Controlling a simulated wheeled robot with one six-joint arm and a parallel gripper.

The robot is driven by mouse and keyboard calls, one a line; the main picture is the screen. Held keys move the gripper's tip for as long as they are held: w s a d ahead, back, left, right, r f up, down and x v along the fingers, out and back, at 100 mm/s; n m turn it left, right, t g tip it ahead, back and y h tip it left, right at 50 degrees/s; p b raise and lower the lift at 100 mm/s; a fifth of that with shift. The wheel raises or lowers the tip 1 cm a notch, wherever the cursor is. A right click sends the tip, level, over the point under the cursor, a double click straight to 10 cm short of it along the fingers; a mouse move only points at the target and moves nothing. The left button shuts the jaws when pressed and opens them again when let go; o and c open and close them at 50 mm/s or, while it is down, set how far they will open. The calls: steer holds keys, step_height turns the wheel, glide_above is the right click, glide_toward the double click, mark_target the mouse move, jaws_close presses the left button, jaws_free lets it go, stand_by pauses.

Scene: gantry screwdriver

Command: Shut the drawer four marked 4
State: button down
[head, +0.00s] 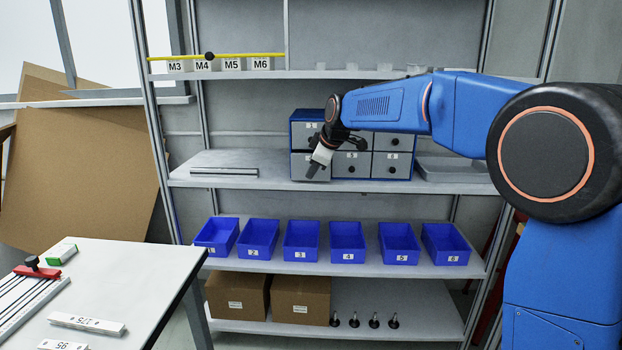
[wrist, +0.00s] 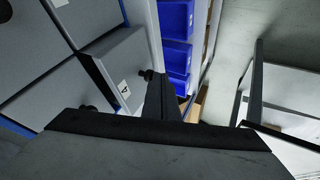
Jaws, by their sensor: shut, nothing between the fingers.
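Drawer four (wrist: 118,62) has a light grey front with a 4 label and a dark round knob in the wrist view. Its front stands out from the neighbouring fronts, so it is partly open. In the head view it is the lower left drawer (head: 299,166) of the blue cabinet (head: 361,180), partly hidden by my gripper. My gripper (head: 314,174) is shut and empty in front of it. In the wrist view the fingers (wrist: 160,90) are beside the knob; I cannot tell whether they touch it.
Drawers five (head: 351,166) and six (head: 392,166) look closed. Metal bars (head: 224,171) lie left on the same shelf, and a grey tray (head: 452,170) sits right. Numbered blue bins (head: 301,240) stand below. A white worktable (head: 130,265) is at lower left.

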steer(key=w, duration=0.4)
steer(key=shift+w+d+r, duration=0.1)
steer(key=shift+w, duration=0.1)
steer(key=shift+r, duration=0.1)
